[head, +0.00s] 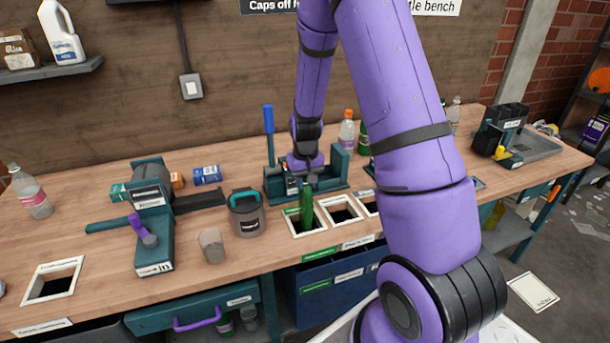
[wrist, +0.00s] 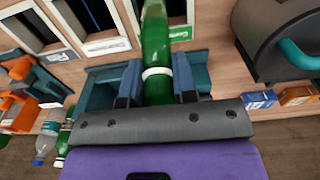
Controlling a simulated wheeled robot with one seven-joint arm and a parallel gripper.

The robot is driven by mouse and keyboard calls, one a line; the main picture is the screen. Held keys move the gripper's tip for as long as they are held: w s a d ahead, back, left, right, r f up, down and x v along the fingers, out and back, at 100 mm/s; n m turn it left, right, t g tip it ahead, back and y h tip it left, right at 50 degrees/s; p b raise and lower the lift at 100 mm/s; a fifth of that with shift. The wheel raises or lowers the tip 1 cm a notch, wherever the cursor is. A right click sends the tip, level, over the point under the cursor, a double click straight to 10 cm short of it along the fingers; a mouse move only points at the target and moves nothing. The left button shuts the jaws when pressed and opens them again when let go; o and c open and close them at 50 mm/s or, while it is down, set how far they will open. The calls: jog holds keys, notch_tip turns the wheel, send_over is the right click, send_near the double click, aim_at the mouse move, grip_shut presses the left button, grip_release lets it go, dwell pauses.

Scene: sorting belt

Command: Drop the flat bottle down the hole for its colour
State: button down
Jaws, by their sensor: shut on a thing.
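The green bottle (head: 306,206) hangs roughly upright below my gripper (head: 301,184) in the head view. Its lower end overlaps the leftmost white-framed hole (head: 291,224) of the row, which has a green label (head: 320,254) in front. I cannot tell whether the tip is inside the hole or just above it. In the wrist view, my gripper (wrist: 157,84) is shut on the bottle (wrist: 156,45), with a blue finger on either side of its white band. How flat the bottle is cannot be told clearly.
A dark bucket (head: 247,215) with a teal rim and a grey cup (head: 211,245) stand left of the hole. More white-framed holes (head: 341,211) lie to its right. A teal press (head: 152,225) is further left. A separate framed hole (head: 52,281) is at far left.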

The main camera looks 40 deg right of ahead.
jog(key=shift+f, duration=0.3)
jog(key=c, duration=0.8)
grip_release()
notch_tip(320, 180, up, 9)
jog(key=shift+s+r, duration=0.1)
jog(key=shift+r, duration=0.8)
